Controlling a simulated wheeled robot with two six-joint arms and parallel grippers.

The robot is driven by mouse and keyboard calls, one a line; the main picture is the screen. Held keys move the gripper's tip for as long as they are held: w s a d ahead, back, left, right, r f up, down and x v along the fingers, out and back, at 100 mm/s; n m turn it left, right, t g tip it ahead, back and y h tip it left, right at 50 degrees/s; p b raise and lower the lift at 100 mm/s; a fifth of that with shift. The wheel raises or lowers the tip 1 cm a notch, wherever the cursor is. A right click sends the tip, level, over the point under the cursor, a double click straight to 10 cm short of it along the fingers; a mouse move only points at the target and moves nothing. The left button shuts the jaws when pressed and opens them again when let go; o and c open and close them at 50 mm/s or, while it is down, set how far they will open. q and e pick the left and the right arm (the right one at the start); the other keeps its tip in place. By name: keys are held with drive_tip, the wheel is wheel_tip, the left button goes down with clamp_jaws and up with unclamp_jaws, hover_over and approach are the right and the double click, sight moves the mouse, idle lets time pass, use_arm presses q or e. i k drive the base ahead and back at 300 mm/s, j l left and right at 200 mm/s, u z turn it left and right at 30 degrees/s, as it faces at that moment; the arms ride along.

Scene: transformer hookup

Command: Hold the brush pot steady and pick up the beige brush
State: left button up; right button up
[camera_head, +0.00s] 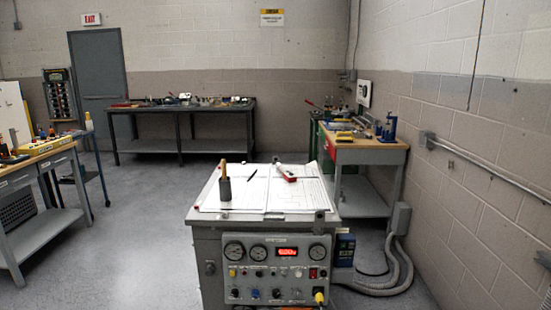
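A dark grey brush pot (225,189) stands upright on the left part of the transformer cabinet's top. A beige brush (224,168) stands in it, its upper part rising above the rim; its lower end is hidden inside the pot. Neither of my grippers shows in the head view, so nothing of mine is seen touching the pot or the brush.
The pot shares the cabinet top (205,205) with white paper sheets (265,195), a red-and-white tool (286,173) and small dark items. Gauges and a red display (287,252) are on its front. Workbenches stand left, behind and right (370,155). Grey floor (130,250) is open at left.

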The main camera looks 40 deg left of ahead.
sight(223, 163)
drive_tip(key=j+z, duration=1.25)
drive_tip(key=k+j, duration=0.1)
drive_tip(key=j, duration=0.4)
drive_tip(key=k+j, duration=0.1)
drive_tip(key=j, duration=0.4)
drive_tip(key=k+j, duration=0.1)
drive_tip(key=j, duration=0.45)
drive_tip(key=k+j, duration=0.1)
drive_tip(key=j, duration=0.4)
drive_tip(key=k+j, duration=0.15)
drive_tip(key=j, duration=0.35)
drive_tip(key=k+j, duration=0.1)
drive_tip(key=j, duration=0.4)
